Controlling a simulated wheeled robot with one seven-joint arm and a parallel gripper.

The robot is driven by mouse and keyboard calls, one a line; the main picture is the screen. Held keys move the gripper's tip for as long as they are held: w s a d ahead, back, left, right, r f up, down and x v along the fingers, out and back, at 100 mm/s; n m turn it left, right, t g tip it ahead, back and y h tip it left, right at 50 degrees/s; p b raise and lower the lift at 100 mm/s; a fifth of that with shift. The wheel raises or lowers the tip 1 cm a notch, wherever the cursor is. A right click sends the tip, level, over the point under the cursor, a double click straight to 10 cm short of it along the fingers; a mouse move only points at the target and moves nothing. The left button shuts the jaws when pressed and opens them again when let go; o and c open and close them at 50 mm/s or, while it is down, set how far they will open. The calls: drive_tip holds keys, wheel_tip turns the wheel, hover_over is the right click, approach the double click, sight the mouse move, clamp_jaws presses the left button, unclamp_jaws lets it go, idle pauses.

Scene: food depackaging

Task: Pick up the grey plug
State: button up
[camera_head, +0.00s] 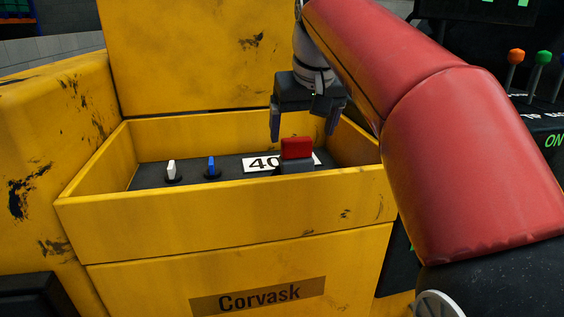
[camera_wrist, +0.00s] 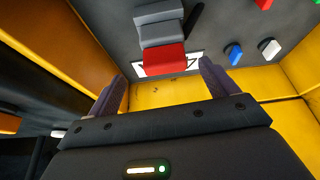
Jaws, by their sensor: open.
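My gripper (camera_head: 304,123) is open and empty, fingers pointing down, above the inside of the yellow box. Below it stands a block with a red top (camera_head: 297,148) on a dark grey lower part (camera_head: 296,167). In the wrist view, a stepped grey block (camera_wrist: 160,34) adjoins the red part (camera_wrist: 164,58); I take this for the grey plug but cannot be sure. The red part lies just beyond the gap between my fingertips (camera_wrist: 160,76), with no visible contact. The plug's underside is hidden.
The yellow box (camera_head: 230,222) has raised walls around a dark panel. A white knob (camera_head: 171,169) and blue knob (camera_head: 210,165) stand left of the red-topped block. Colored levers (camera_head: 541,59) stand at far right.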

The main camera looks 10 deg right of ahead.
sight(295, 157)
drive_tip(key=shift+m, duration=0.3)
drive_tip(key=x, duration=0.2)
drive_tip(key=b+x, duration=0.1)
drive_tip(key=x, duration=0.5)
drive_tip(key=shift+s+a+f, duration=0.25)
drive_tip(key=shift+a+f, duration=0.05)
drive_tip(key=shift+r, duration=0.1)
drive_tip(key=c, duration=1.5)
drive_tip(key=shift+o, duration=0.2)
drive_tip(key=shift+r, duration=0.1)
wheel_tip(295, 157, up, 10)
drive_tip(key=shift+f+p, duration=0.1)
drive_tip(key=shift+p, duration=0.75)
